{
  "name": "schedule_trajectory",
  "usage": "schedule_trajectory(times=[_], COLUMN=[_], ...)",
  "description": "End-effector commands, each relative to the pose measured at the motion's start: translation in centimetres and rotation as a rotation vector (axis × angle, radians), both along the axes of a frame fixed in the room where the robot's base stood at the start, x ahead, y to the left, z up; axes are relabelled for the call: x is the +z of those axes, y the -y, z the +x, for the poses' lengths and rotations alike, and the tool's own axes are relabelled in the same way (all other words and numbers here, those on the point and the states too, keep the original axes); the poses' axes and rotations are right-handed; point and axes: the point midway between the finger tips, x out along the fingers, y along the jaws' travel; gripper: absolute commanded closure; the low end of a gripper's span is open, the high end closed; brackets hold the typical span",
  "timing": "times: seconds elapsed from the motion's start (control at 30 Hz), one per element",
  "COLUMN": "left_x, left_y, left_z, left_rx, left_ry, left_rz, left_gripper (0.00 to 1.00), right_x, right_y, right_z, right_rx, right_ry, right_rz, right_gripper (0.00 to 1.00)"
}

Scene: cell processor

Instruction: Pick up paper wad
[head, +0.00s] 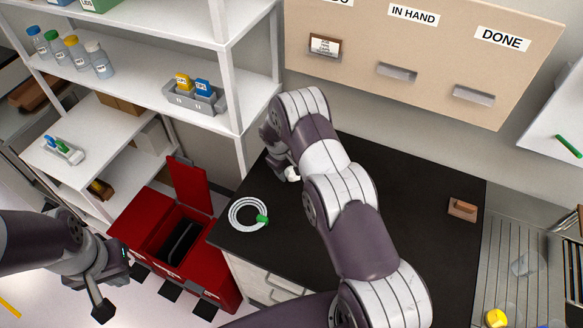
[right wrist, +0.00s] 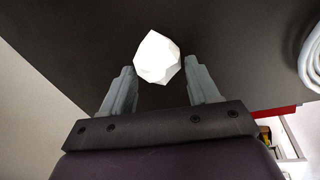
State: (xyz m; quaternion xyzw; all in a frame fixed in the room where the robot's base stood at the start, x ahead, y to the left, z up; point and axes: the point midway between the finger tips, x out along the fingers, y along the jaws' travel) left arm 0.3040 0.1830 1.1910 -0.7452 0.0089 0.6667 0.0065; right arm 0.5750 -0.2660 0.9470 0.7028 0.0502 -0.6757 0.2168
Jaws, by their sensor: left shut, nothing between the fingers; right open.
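The paper wad (right wrist: 157,56) is a white, faceted lump on the dark worktop. In the right wrist view it sits between and slightly beyond the fingertips of my right gripper (right wrist: 160,72), which is open. I cannot tell whether the fingers touch it. In the head view the wad (head: 293,175) is a small white patch beside my right gripper, partly hidden by my right arm. My left gripper (head: 104,292) is shut and empty at the lower left, away from the worktop.
A coiled white cable (head: 249,212) with a green end lies on the black worktop (head: 420,235), left of my right arm. A brown block (head: 462,209) lies to the right. An open red bin (head: 205,258) stands left of the worktop. White shelves (head: 150,70) rise behind.

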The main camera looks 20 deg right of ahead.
Motion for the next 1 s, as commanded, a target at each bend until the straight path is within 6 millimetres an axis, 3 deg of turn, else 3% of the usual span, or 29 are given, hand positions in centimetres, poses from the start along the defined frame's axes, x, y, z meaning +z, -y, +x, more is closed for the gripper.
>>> schedule_trajectory(times=[0.3,0.43,0.83,1.0], left_x=[0.4,0.4,0.2,-1.0], left_y=[0.0,0.0,0.0,0.0], left_z=[0.0,0.0,0.0,0.0], left_rx=[0.000,0.000,0.000,0.000], left_ry=[-0.001,-0.001,-0.001,-0.001], left_rz=[0.000,0.000,0.000,0.000], left_gripper=[1.00,1.00,1.00,1.00], right_x=[-1.3,-1.3,-1.2,0.3], right_y=[0.3,0.3,0.2,0.2], right_z=[0.1,0.1,0.0,0.1], right_rx=[0.000,0.000,0.000,0.001], right_ry=[0.001,0.000,0.000,0.002], right_rz=[0.000,0.000,0.001,0.000], right_gripper=[0.40,0.76,0.77,0.77])
